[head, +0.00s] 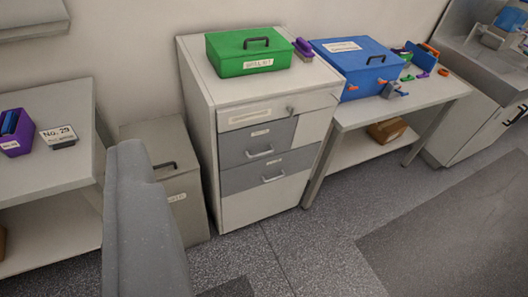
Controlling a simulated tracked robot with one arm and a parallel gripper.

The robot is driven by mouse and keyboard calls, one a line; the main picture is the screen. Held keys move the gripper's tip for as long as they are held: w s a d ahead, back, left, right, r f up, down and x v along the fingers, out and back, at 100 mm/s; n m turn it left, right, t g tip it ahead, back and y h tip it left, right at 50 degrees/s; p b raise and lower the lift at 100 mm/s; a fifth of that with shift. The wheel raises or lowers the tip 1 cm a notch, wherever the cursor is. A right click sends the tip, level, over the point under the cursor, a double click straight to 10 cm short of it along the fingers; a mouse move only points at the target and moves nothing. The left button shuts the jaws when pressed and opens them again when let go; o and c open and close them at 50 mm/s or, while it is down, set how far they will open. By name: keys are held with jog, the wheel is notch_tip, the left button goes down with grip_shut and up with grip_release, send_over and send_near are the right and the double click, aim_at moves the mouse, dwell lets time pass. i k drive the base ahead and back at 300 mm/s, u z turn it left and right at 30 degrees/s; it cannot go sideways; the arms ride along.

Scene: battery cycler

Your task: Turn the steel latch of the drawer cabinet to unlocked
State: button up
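The drawer cabinet (250,206) is white with grey drawer fronts and stands upright against the wall, in the middle of the head view. A small steel latch (290,109) shows at the right part of its white top drawer front (245,116). The latch is too small here to tell which way it is turned. Two grey drawers with bar handles sit below. A large grey part, which looks like my own arm, rises at the lower left, well apart from the cabinet. No gripper fingertips show.
A green case (231,64) and a purple object (303,46) are on the cabinet top. A grey bin (186,205) stands left of the cabinet. A table with a blue case (365,69) adjoins on the right. The floor in front (300,255) is clear.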

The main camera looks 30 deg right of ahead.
aim_at(292, 110)
jog(key=k, duration=1.05)
jog(key=z, duration=0.75)
jog(key=i, duration=1.25)
jog(key=u, duration=0.25)
